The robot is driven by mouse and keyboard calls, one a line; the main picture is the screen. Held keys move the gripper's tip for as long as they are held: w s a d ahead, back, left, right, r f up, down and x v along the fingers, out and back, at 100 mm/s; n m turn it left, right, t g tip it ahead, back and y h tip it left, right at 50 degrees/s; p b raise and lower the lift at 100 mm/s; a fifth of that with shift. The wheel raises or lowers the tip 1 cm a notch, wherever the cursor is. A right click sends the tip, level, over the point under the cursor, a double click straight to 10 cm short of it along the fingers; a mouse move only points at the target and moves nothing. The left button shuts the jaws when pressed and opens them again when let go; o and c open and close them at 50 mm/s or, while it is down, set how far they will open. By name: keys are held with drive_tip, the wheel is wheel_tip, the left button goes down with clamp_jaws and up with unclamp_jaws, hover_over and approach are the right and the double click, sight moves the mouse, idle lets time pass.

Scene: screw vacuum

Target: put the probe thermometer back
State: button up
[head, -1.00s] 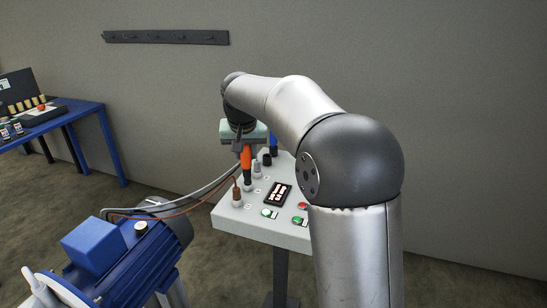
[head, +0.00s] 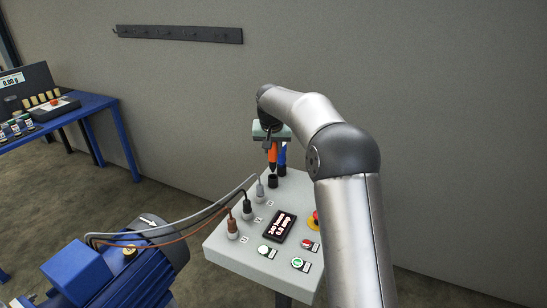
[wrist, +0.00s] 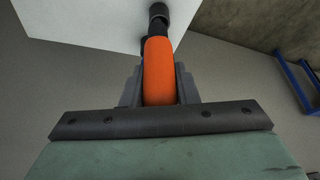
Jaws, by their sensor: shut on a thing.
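The probe thermometer, taken to be the orange-handled tool (head: 272,154) with a dark lower end, is upright in my gripper (head: 271,145). In the wrist view the orange handle (wrist: 159,72) sits between the two grey fingers of my gripper (wrist: 160,92), which is shut on it. A black cup-like holder (head: 272,182) stands on the console's back part, just below the tool. In the wrist view the dark end points at a black holder (wrist: 158,13); I cannot tell whether it has entered.
The pale console (head: 235,252) carries cabled plugs (head: 247,208), a display (head: 279,228) and buttons (head: 298,263). A blue-handled tool (head: 282,156) stands close behind the orange one. A blue motor (head: 125,270) is at front left, a blue bench (head: 125,140) at far left.

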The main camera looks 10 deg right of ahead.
sight(273, 163)
drive_tip(key=w+f, duration=0.2)
drive_tip(key=f, duration=0.1)
drive_tip(key=w+f+p, duration=0.1)
drive_tip(key=shift+w+d+f, duration=0.35)
drive_tip(key=shift+f, duration=0.05)
drive_tip(key=shift+s+f+p, duration=0.15)
drive_tip(key=shift+f+p, duration=0.15)
drive_tip(key=shift+f, duration=1.55)
clamp_jaws()
drive_tip(key=o, duration=0.8)
unclamp_jaws()
drive_tip(key=shift+f, duration=0.1)
drive_tip(key=shift+c, duration=0.2)
drive_tip(key=shift+o, duration=1.2)
drive_tip(key=shift+f, duration=0.1)
drive_tip(key=shift+r, duration=0.2)
